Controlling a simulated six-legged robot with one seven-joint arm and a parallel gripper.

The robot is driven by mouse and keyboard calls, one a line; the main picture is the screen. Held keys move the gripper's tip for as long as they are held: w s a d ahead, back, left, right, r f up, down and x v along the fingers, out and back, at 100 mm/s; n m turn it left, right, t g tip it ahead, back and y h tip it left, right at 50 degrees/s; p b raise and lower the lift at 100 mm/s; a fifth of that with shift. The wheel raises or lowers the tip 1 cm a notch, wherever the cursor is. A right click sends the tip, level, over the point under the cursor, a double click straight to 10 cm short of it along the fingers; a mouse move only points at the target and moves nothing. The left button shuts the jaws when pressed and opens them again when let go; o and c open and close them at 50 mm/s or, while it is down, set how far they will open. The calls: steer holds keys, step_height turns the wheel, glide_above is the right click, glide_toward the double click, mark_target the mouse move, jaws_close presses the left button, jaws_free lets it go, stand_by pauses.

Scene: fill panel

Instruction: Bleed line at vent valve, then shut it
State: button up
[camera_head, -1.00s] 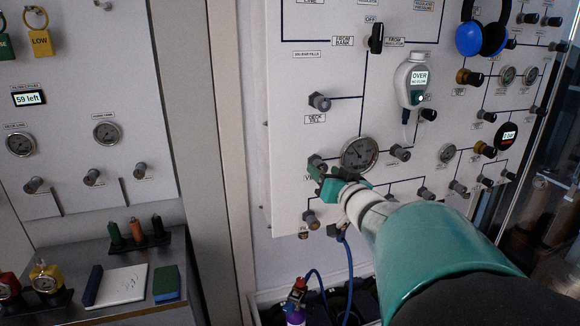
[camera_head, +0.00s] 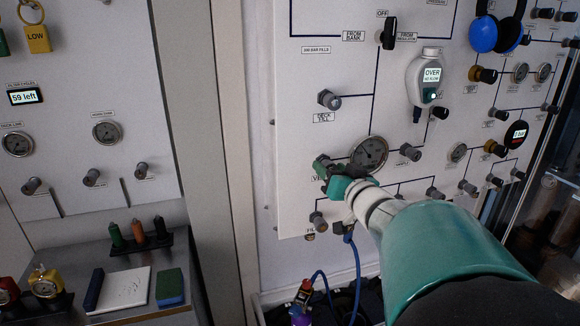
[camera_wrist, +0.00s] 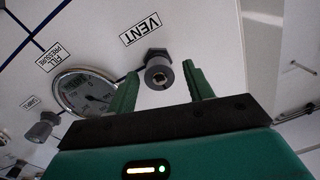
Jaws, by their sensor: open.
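The vent valve (camera_wrist: 158,72) is a dark grey knob under a VENT label (camera_wrist: 140,29) in the wrist view. My gripper (camera_wrist: 160,85) is open, with one green finger on each side of the knob. I cannot tell whether either finger touches it. In the head view my gripper (camera_head: 327,175) is at the panel's lower left, and its fingers largely hide the vent valve. The fill pressure gauge (camera_wrist: 84,94) is beside the left finger; it also shows in the head view (camera_head: 368,154).
A blue hose (camera_head: 354,265) hangs below my gripper. Other knobs surround it, including the deck fill knob (camera_head: 329,99) above and another knob (camera_head: 317,219) below. A handheld meter reading OVER (camera_head: 424,77) and blue headphones (camera_head: 497,33) hang on the panel. A side bench (camera_head: 150,255) stands left.

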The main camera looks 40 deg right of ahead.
steer(key=c, duration=1)
steer(key=shift+n, duration=0.3)
steer(key=shift+w+a+f+n+g+h, duration=0.1)
steer(key=shift+n+g+h, duration=0.2)
steer(key=shift+n, duration=6)
steer(key=shift+a+f+n+g+h, duration=0.1)
steer(key=shift+n+h, duration=0.3)
steer(key=shift+n, duration=5.9)
